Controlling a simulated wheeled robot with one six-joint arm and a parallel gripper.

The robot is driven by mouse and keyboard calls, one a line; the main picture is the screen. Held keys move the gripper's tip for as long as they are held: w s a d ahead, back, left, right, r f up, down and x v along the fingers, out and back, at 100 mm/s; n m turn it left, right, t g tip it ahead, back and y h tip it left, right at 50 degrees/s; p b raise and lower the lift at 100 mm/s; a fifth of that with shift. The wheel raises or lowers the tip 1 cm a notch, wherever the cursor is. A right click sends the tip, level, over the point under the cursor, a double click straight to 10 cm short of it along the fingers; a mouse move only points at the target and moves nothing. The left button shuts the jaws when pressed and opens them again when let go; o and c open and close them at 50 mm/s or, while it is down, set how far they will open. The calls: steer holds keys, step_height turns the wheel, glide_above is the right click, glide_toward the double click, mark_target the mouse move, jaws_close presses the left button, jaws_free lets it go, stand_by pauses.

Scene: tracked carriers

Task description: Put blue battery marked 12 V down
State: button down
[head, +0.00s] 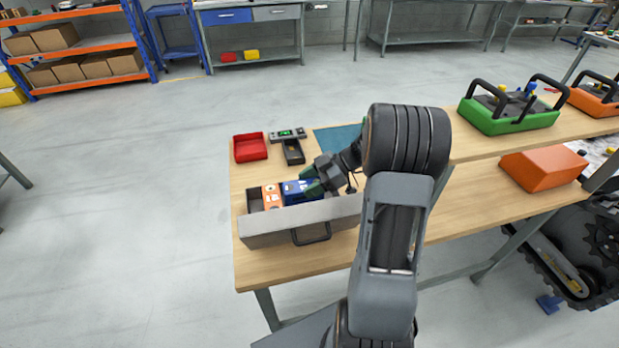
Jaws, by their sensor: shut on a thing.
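The blue battery (295,193) is at the grey open box with a black front handle (275,232), right of an orange battery (271,196). The box's front wall hides the blue battery's lower part, so I cannot tell whether it rests on the floor of the box. Its marking is too small to read. My gripper (311,182), with green fingertips, comes in from the right and is shut on the blue battery. My own arm covers the area to the right of the box.
On the wooden bench (245,268), a red tray (250,147) and a dark device with a small green display (289,135) lie behind the box. A teal mat (338,138) is partly hidden by my arm. A green carrier (508,112) stands on the raised shelf at right.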

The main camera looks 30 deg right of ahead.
steer(key=shift+f, duration=1.2)
steer(key=shift+f, duration=0.2)
steer(key=shift+c, duration=2)
jaws_free()
steer(key=shift+r, duration=0.2)
steer(key=v, duration=0.7)
steer(key=shift+d+b, duration=0.2)
steer(key=shift+b, duration=0.2)
